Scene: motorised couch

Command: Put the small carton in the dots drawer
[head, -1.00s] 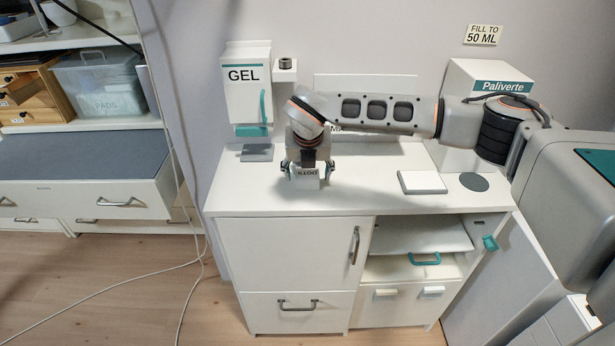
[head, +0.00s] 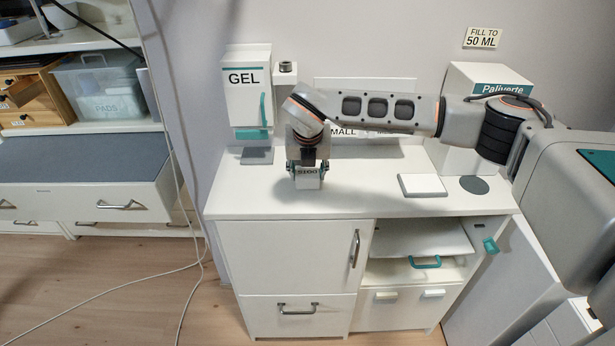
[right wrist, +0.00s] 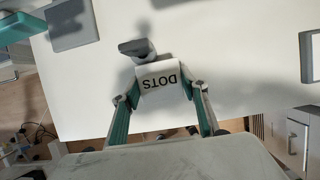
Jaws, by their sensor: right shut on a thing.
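No drawer carries a readable dots label. My left gripper is not in view.
Below are a handled drawer (head: 300,325), an open compartment with a teal handle (head: 425,262) and two small tabbed fronts. Cables lie on the floor at left.

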